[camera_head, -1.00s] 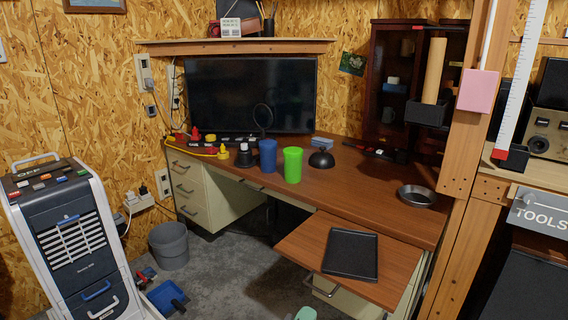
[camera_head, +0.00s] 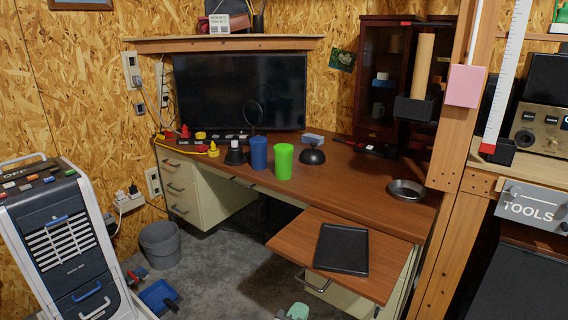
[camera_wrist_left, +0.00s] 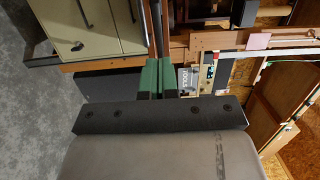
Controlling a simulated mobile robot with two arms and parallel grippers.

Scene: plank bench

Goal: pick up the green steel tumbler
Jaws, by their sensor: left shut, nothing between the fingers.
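The green steel tumbler (camera_head: 283,161) stands upright on the brown desk top, just right of a blue tumbler (camera_head: 259,153). My left gripper (camera_head: 296,312) barely shows at the bottom edge of the head view, well below and apart from the tumbler. In the left wrist view its two green fingers (camera_wrist_left: 158,78) are together with nothing between them. The tumbler is not seen in the left wrist view. My right gripper is not in view.
A black dome-shaped object (camera_head: 312,156) stands right of the green tumbler, and a dark lidded object (camera_head: 235,155) left of the blue one. A metal bowl (camera_head: 406,190) sits farther right. A black tray (camera_head: 342,249) lies on the pulled-out board. A wooden post (camera_head: 453,170) rises at the right.

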